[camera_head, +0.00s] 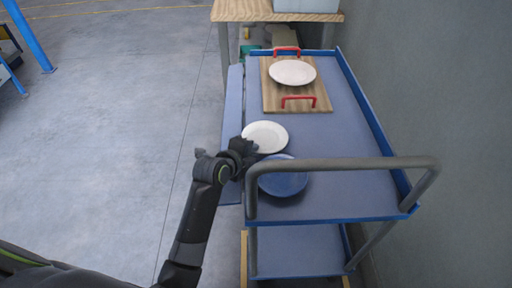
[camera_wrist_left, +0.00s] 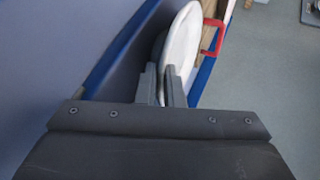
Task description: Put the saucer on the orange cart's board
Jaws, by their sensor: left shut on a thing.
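A white saucer (camera_head: 265,137) is at the left side of the blue cart top, between a wooden board and a blue plate. My left gripper (camera_head: 246,152) is shut on its near left rim. The left wrist view shows the saucer (camera_wrist_left: 184,48) edge-on between the fingers (camera_wrist_left: 163,80). I cannot tell whether it touches the cart top. The wooden board (camera_head: 287,98) with red handles lies at the far end of the cart, and another white plate (camera_head: 292,72) lies on it. No orange cart shows. My right gripper is out of view.
The cart (camera_head: 345,130) is blue, with raised edges and a grey push handle (camera_head: 345,163) at the near end. A blue plate (camera_head: 284,182) lies beside that handle. A wall stands close on the right; a wooden table (camera_head: 240,10) is beyond. Open floor lies left.

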